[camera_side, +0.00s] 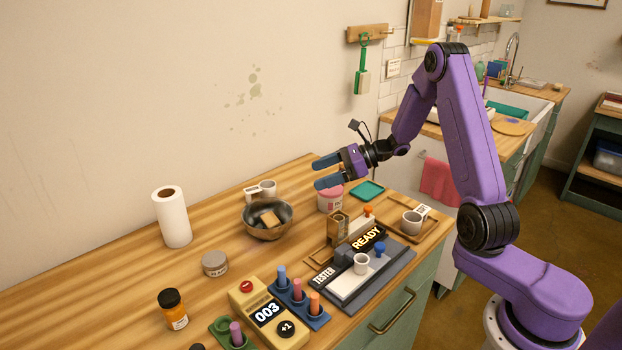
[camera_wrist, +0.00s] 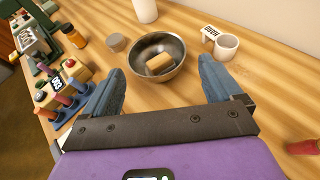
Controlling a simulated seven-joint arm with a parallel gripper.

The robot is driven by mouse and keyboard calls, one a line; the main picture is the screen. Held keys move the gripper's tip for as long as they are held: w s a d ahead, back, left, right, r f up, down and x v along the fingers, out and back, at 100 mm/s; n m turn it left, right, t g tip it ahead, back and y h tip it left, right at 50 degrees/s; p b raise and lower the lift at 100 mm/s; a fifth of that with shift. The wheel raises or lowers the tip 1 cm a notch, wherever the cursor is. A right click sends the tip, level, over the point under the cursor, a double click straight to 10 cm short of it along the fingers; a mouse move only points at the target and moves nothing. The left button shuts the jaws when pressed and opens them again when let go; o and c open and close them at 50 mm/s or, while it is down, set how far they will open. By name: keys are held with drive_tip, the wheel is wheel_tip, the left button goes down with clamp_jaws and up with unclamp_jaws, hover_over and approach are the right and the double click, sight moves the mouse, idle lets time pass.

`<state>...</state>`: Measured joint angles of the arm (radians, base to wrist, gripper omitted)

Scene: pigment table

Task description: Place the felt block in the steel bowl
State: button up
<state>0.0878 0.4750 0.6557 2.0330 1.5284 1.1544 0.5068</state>
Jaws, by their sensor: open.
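The steel bowl (camera_side: 267,231) stands on the wooden table, left of my gripper in the side view. It also shows in the wrist view (camera_wrist: 172,45), beyond my fingertips. A tan block (camera_side: 269,218), which looks like the felt block, lies inside the bowl, tilted against its inner wall. It shows in the wrist view too (camera_wrist: 159,64). My gripper (camera_side: 322,174) is open with nothing between its blue fingers, above the table and apart from the bowl. The fingers spread wide in the wrist view (camera_wrist: 160,85).
A white paper roll (camera_side: 172,218), a grey round tin (camera_side: 215,263) and a white mug (camera_wrist: 227,46) stand around the bowl. A pink tub (camera_side: 330,200) is below my gripper. A tester unit (camera_side: 361,270) and a yellow counter (camera_side: 268,314) fill the front.

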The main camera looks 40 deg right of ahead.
drive_tip(key=s+a+r+n+g+h, duration=0.25)
drive_tip(key=s+a+n+g, duration=0.85)
drive_tip(key=s+a+n, duration=0.55)
drive_tip(key=s+d+r+n+t+h, duration=0.1)
drive_tip(key=s+d+n+h, duration=0.1)
drive_tip(key=s+n, duration=0.8)
drive_tip(key=s+d+n+t+h, duration=0.1)
drive_tip(key=s+d+n+h, duration=0.2)
drive_tip(key=s+n, duration=0.8)
drive_tip(key=shift+d+r+n+h, duration=0.4)
drive_tip(key=shift+n+h, duration=0.35)
drive_tip(key=shift+h, duration=0.4)
